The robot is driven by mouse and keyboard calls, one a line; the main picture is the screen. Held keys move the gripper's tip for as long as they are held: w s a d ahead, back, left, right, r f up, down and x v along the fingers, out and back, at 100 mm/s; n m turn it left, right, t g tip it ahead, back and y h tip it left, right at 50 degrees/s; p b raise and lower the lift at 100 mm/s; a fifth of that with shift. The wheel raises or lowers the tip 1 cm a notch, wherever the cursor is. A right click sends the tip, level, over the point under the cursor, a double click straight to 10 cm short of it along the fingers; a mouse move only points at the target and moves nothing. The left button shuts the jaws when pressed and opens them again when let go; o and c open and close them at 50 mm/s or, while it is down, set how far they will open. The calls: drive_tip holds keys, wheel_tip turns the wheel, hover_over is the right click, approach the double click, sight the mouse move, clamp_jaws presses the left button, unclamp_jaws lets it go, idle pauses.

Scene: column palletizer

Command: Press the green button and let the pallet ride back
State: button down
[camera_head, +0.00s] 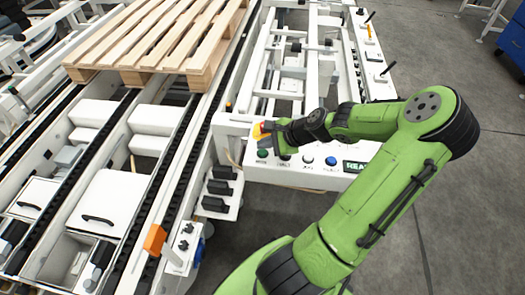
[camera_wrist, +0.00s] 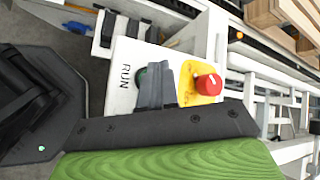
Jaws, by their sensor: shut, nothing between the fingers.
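The green button (camera_head: 263,153) sits at the left end of the white control panel in the head view. My gripper (camera_head: 284,154) is shut and empty, over the panel close to the button. In the wrist view my gripper (camera_wrist: 160,84) hides part of the button; I cannot tell whether it touches. The wooden pallet (camera_head: 165,35) lies on the conveyor at the upper left of the head view.
A red emergency knob (camera_wrist: 207,84) on a yellow plate (camera_wrist: 190,97) stands right beside my fingers. A white button, a blue button (camera_head: 331,161) and a green-lettered display (camera_head: 355,167) are further right on the panel. Black conveyor tracks (camera_head: 172,165) run left of it.

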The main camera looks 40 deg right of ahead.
drive_tip(key=shift+f, duration=0.1)
idle(0.5)
drive_tip(key=shift+f, duration=0.35)
